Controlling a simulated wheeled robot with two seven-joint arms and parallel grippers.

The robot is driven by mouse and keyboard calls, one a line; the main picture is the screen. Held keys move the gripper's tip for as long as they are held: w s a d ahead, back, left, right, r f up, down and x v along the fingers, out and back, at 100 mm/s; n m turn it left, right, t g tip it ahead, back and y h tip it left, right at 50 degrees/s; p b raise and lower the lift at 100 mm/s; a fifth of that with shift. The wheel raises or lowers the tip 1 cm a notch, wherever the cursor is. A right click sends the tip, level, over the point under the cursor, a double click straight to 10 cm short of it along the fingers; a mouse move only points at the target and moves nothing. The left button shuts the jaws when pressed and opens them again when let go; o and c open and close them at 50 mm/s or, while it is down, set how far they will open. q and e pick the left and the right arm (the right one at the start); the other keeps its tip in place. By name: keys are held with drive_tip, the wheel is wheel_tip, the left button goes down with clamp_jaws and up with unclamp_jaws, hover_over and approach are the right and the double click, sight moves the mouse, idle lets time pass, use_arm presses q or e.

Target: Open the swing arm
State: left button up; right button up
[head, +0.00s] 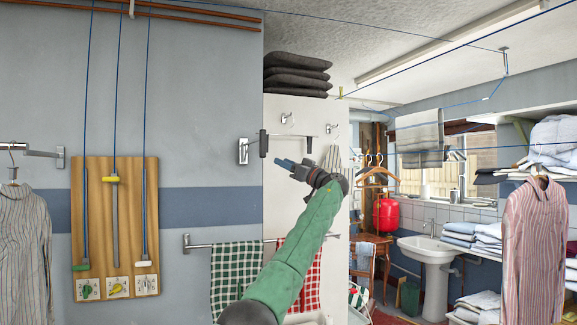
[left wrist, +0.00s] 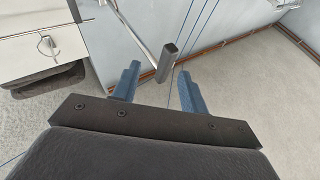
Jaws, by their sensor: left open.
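The swing arm (head: 290,136) is a thin metal bar beside a wall bracket (head: 243,151), high on the wall near its corner. A dark upright grip (head: 263,144) shows near the bracket end. My left gripper (head: 281,163), with blue fingers, is open and empty just right of and slightly below the grip in the head view. In the left wrist view the dark grip (left wrist: 167,62) shows between the two open fingers (left wrist: 157,88), with the bar running up and left from it. I see no finger touching it; its depth is hard to tell. My right gripper is out of view.
Below, a towel rail (head: 200,245) carries green and red checked cloths. A wooden board (head: 133,225) with pull cords hangs at left. Dark folded cushions (head: 297,75) lie on the white cabinet (head: 283,185). Hooks (head: 287,118) are close to the bar.

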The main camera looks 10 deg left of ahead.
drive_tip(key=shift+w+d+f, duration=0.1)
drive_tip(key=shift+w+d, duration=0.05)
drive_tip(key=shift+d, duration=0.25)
